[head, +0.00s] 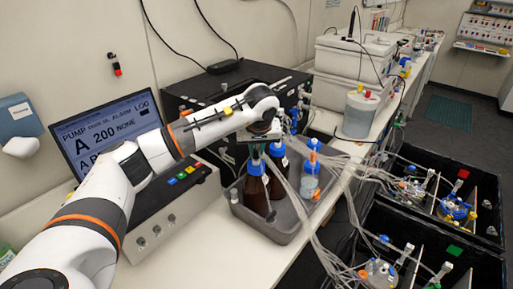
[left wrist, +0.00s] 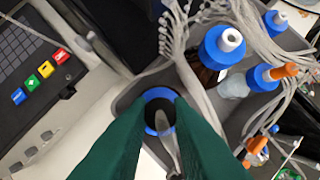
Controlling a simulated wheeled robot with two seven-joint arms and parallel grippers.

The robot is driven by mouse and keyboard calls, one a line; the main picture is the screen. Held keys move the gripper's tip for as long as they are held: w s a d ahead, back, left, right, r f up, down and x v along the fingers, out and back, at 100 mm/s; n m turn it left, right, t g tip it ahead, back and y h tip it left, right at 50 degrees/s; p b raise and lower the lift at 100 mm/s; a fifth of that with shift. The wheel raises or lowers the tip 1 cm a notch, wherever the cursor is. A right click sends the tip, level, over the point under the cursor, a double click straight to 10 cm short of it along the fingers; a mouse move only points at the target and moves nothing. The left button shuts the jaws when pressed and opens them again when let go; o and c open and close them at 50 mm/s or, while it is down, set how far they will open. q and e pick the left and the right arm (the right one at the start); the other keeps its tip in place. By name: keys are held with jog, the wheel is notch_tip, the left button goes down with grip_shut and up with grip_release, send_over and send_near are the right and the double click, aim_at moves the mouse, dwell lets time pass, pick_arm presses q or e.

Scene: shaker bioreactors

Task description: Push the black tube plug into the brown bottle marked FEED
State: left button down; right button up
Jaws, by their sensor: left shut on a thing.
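My left gripper (head: 257,156) is over the front brown bottle (head: 256,194) in the grey tray. In the left wrist view its two green fingers (left wrist: 161,125) come together just over a blue ring cap (left wrist: 158,92) with a dark middle. A pale tube (left wrist: 163,128) shows between the fingertips. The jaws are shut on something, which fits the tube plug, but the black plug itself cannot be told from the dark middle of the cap. Whether it touches the bottle cannot be told. No FEED marking can be read. My right gripper is not in view.
A second brown bottle (head: 279,172) and a clear bottle with bluish liquid (head: 310,184) stand close by in the grey tray (head: 283,232). Many pale tubes (head: 345,190) run right to the black crates. The pump unit (head: 170,205) stands left. Bench in front is clear.

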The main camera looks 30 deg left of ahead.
pick_arm(q)
jog(key=shift+f, duration=0.4)
jog(key=c, duration=1.2)
grip_release()
jog(key=shift+c, duration=0.2)
jog(key=b+v, duration=0.3)
jog(key=v, duration=0.9)
jog(key=shift+b, duration=0.35)
